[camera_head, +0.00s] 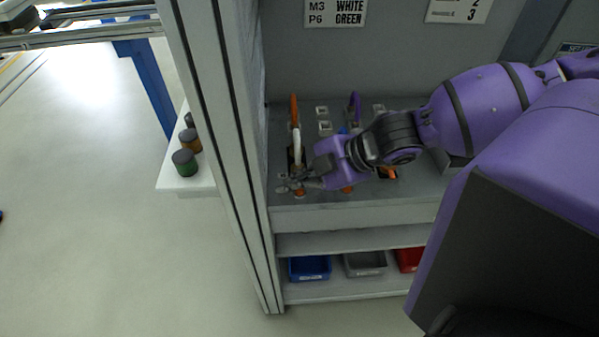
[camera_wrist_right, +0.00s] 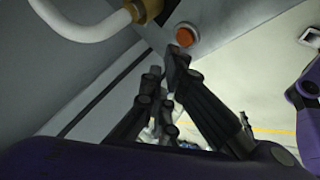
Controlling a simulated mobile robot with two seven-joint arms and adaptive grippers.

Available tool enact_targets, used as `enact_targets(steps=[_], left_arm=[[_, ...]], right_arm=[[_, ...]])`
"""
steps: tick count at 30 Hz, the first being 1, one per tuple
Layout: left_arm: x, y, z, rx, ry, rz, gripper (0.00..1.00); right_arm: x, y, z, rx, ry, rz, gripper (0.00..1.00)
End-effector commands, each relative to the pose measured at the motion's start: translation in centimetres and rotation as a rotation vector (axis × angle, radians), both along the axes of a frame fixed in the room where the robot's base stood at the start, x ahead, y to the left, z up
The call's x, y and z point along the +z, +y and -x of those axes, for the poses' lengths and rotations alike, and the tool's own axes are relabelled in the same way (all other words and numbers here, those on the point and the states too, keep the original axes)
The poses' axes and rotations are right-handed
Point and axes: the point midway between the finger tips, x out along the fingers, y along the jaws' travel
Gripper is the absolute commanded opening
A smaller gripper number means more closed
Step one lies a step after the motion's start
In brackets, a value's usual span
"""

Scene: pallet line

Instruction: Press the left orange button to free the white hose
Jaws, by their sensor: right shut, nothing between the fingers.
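The orange button (camera_wrist_right: 186,35) sits on a round grey base in the right wrist view, beside a brass-coloured fitting (camera_wrist_right: 152,8). The white hose (camera_wrist_right: 88,26) bends into that fitting. In the head view the white hose (camera_head: 297,146) stands at the left end of the grey panel, below an orange upright part (camera_head: 294,110). My right gripper (camera_head: 287,186) is at the panel's front left, close to the button. In the wrist view its fingertips (camera_wrist_right: 166,72) are shut, empty and just short of the button; contact cannot be told. My left gripper is not in view.
A pale frame post (camera_head: 220,150) stands just left of the panel. A purple hose (camera_head: 355,105) is further right, partly behind my right arm. Blue (camera_head: 310,268), grey (camera_head: 365,264) and red (camera_head: 410,259) bins sit on the shelf below. Several jars stand on a white side shelf (camera_head: 180,184).

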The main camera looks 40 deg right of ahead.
Motion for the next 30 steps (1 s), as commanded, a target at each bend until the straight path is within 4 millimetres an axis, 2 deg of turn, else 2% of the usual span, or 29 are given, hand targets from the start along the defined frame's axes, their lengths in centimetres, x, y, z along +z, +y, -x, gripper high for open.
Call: enact_targets(steps=[17,30], left_arm=[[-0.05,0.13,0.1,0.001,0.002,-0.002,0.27],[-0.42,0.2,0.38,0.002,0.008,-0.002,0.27]], right_arm=[[0.0,0.0,0.0,0.0,0.0,0.0,0.0],[-0.88,-0.01,0.0,-0.001,0.0,-0.001,0.0]])
